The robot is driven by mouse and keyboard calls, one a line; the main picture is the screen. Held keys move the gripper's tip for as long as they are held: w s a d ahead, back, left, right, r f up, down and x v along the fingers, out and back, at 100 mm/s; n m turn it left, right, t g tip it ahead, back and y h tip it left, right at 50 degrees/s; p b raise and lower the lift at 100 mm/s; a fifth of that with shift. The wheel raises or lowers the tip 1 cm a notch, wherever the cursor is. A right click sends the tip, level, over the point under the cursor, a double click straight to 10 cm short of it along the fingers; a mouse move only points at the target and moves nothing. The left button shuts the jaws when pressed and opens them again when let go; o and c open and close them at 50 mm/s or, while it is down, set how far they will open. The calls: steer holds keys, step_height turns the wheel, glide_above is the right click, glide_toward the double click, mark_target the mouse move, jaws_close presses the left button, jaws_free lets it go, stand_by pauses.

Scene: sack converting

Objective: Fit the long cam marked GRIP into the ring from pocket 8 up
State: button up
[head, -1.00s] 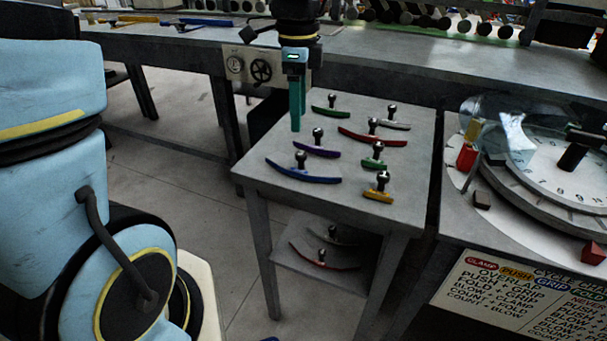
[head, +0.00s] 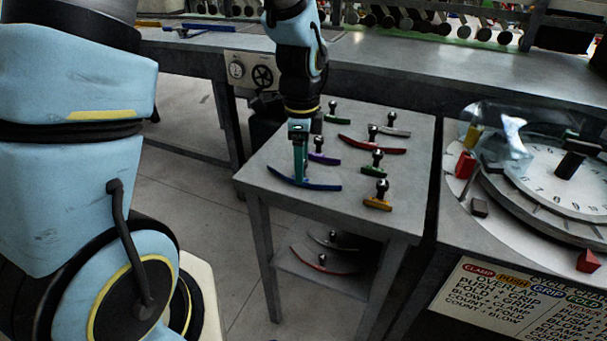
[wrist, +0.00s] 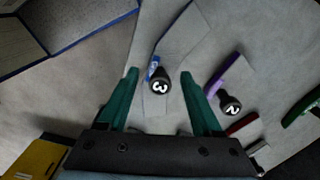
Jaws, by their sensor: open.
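The long blue cam (head: 326,186) lies at the front left of the small grey table. Blue is the colour behind GRIP on the sign (head: 541,286). My gripper (head: 300,180) points down over this cam, its teal fingers hiding the knob in the head view. In the wrist view the fingers are open (wrist: 160,74), with a black knob marked 3 (wrist: 160,86) between them and a bit of blue cam (wrist: 152,67) showing. I cannot tell whether they touch it. The numbered dial with its ring (head: 500,207) is at the right; pocket 8 is not readable.
A purple cam (head: 325,159), its knob marked 2 (wrist: 230,104), lies close beside. A lower shelf (head: 315,262) holds more. A clear cover (head: 500,125) stands over part of the dial.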

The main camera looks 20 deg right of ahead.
jaws_close()
stand_by(0.4)
